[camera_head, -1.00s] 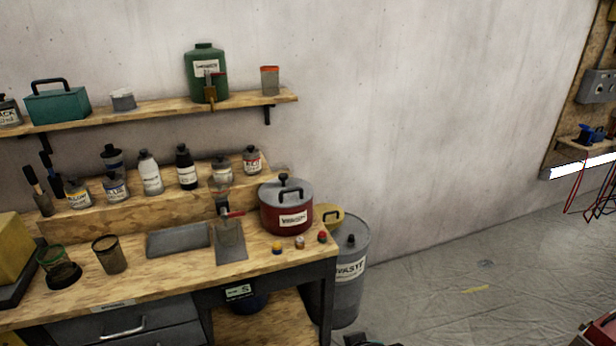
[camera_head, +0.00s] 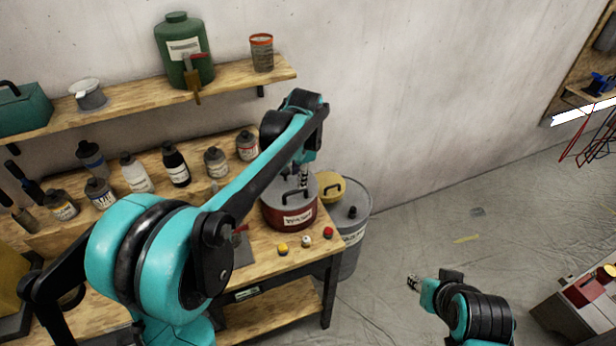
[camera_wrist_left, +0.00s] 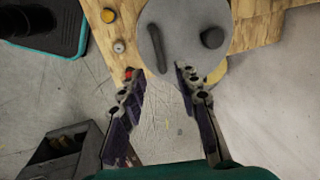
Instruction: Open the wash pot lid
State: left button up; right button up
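The wash pot (camera_head: 286,216) is a dark red, labelled pot at the right end of the workbench. Its grey lid (camera_wrist_left: 180,22) lies on it, with a dark bar handle (camera_wrist_left: 157,48) and a round black knob (camera_wrist_left: 212,38). My left gripper (camera_head: 304,180) is over the pot and partly hides the lid in the head view. In the left wrist view the left gripper (camera_wrist_left: 155,74) has its fingers spread and empty, with the tips near the lid's edge. My right gripper (camera_head: 412,282) hangs away from the bench at lower right; its finger opening is too small to judge.
Yellow, white and red small caps (camera_head: 305,241) lie in front of the pot. A grey waste bin (camera_head: 352,225) with a yellow item on top stands to its right. Several bottles (camera_head: 175,166) line the raised ledge behind. A red-topped cabinet (camera_head: 580,310) is at far right.

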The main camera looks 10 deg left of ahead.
aim_at(297, 190)
pick_arm(q)
jog(key=f, duration=0.4)
jog(key=w+f+b, duration=0.1)
jog(key=f, duration=0.1)
jog(key=shift+a+f, duration=0.15)
jog(key=shift+a, duration=0.25)
grip_shut()
